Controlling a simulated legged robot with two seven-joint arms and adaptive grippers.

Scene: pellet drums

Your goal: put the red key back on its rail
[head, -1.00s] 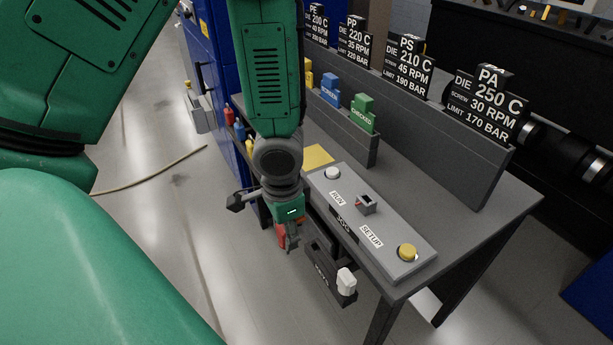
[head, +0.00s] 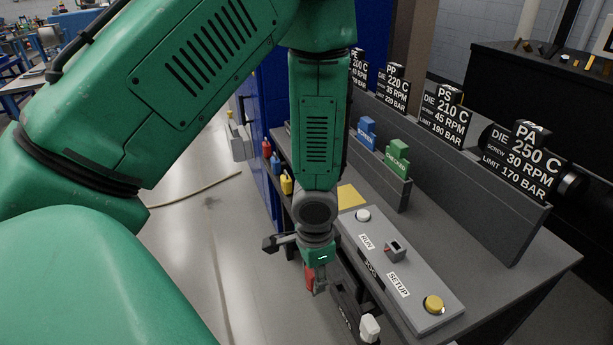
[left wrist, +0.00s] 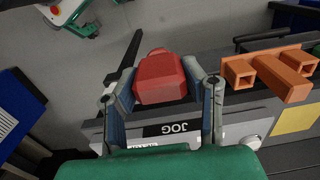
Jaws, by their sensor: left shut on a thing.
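The red key (head: 309,278) is a red block held by my left gripper (head: 317,284), at the front left of the grey control box. In the left wrist view the red key (left wrist: 161,79) sits between the two fingers of my left gripper (left wrist: 164,88), which are shut on its sides. A dark rail-like bar (head: 346,310) with a white block (head: 369,328) at its end is below the box's front edge, close to the gripper. I cannot tell for sure that this bar is the key's rail. My right gripper is not in view.
The control box (head: 418,284) has a white button, a switch and a yellow button. Orange square tubes (left wrist: 270,73) stand right of the key in the left wrist view. Blue (head: 366,131) and green (head: 397,156) blocks sit in a grey holder behind. Open floor lies left.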

